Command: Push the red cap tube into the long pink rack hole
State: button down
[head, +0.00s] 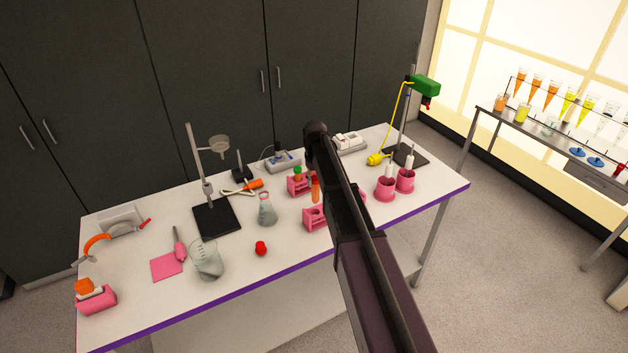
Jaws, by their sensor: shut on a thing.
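My arm crosses the middle of the head view, and my gripper (309,158) at its far end is small, dark and mostly hidden. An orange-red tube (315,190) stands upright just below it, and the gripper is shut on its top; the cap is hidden. One pink rack (293,189) is just left of the tube and bears a green-capped tube (297,172). Another pink rack (309,223) stands nearer the front edge, its right part hidden by my arm. Whether the tube touches either rack cannot be told.
A flask (267,213) stands left of the racks, with a small red object (260,248) in front. A beaker (206,262) and a dark-based stand (216,218) are further left. Pink cups (385,190) stand right of my arm. The front table edge is mostly clear.

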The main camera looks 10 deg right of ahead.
aim_at(315, 201)
jog(key=shift+f+b, duration=1.8)
jog(key=shift+f, duration=0.15)
jog(key=shift+f+b, duration=3.25)
jog(key=shift+f, duration=0.05)
dwell(1.2)
jog(key=shift+c, duration=0.9)
grip_release()
jog(key=shift+r, duration=0.2)
